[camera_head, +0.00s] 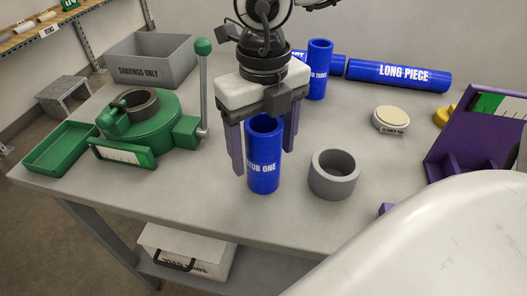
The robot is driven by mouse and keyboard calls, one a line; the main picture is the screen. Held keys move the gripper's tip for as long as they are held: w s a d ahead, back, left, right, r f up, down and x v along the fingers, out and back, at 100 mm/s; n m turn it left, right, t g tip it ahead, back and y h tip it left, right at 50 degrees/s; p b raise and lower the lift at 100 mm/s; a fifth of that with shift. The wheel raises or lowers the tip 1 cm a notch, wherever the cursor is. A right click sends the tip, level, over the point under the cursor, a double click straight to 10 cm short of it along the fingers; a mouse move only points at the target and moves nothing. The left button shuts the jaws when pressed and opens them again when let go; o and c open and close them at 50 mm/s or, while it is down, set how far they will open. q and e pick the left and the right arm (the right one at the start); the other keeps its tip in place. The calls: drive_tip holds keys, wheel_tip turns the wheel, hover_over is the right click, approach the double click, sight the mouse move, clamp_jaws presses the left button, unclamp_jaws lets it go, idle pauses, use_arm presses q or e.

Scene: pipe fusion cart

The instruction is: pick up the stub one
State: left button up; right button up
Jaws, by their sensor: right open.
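The stub one (262,172) is an upright blue tube with white lettering, standing on the grey table near its front edge. My right gripper (262,158) points down over it, with one purple finger on the left of the tube and the other at its right, partly behind it. The jaws are open around the upper part of the tube. I cannot tell whether either finger touches it. The tube's top rim shows just under the gripper body. My left gripper is not in view.
A grey ring (334,174) stands close to the right of the stub. Another upright blue tube (318,72) and the long piece (398,75) are behind. A green clamp machine with a lever (203,90) is left. A purple stand (474,140) and cleaner pad (390,119) are right.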

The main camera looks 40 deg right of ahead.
drive_tip(key=shift+f, duration=0.15)
drive_tip(key=shift+c, duration=0.2)
drive_tip(key=c, duration=1.4)
drive_tip(key=shift+o, duration=0.2)
